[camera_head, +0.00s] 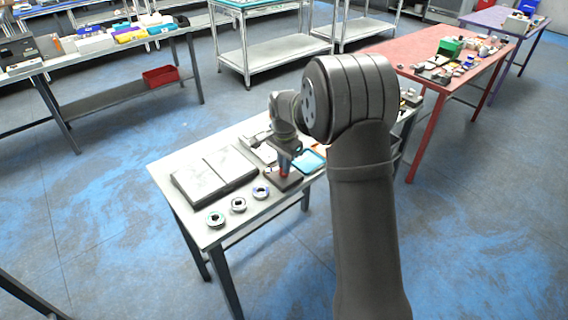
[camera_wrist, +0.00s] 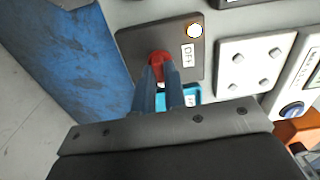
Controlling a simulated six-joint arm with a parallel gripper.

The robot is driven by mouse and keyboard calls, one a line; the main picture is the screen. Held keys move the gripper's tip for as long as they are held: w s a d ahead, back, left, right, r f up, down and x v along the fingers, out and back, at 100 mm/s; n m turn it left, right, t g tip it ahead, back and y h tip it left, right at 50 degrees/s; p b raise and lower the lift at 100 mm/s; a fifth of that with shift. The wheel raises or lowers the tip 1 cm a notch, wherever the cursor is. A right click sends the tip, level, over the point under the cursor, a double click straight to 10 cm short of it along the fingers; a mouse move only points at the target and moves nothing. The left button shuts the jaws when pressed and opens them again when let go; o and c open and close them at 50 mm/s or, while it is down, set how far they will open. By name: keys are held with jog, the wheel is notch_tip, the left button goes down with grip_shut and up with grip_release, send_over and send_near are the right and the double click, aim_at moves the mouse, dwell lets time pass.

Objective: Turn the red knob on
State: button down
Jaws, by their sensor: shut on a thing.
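The red knob (camera_wrist: 159,57) sits on a dark panel (camera_wrist: 133,43) in the wrist view. My gripper (camera_wrist: 160,72) is shut on the knob, with its two blue-grey fingers pointing at the panel and hiding part of the knob. A white label reading OFF (camera_wrist: 188,55) and a round white lamp with a yellow rim (camera_wrist: 195,31) are on the same panel, right of the knob. In the head view my gripper (camera_head: 284,165) points down onto the dark panel (camera_head: 287,183) on the table, with a little red of the knob showing below its fingers.
Beside the panel are a light-blue item (camera_head: 311,161) and a large pale two-part board (camera_head: 217,172). Several small round items, such as one (camera_head: 216,220), line the table's front edge. The wrist view shows a bolted white plate (camera_wrist: 254,60) and a blue knob (camera_wrist: 291,110) to the right.

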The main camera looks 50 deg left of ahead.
jog(key=shift+m, duration=0.4)
jog(key=c, duration=1.5)
grip_release()
notch_tip(320, 180, up, 18)
jog(key=shift+f, duration=0.25)
jog(key=shift+f, duration=0.15)
notch_tip(320, 180, down, 17)
jog(key=shift+f, duration=0.1)
